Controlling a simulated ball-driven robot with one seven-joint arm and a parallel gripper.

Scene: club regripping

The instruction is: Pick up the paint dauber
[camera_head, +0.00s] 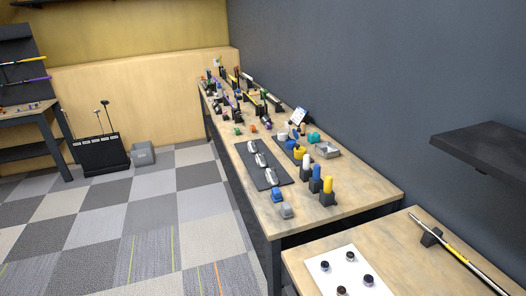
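I cannot single out the paint dauber for certain at this distance. On the long workbench (350,205), a short row of upright pieces with dark bases stands near the right edge. One has a yellow top (328,184), one a blue top (316,171) and one a pale top (306,161); any of these could be a dauber. A blue item (277,194) and a grey item (286,211) lie near the bench's front left edge. My gripper is not in view.
A dark mat (262,172) with several silver club heads, a grey tray (327,150) and many small items crowd the bench. A nearer table (400,250) holds a white sheet and a club shaft (460,258). A dark shelf (485,143) juts from the right wall. Tiled floor at left is open.

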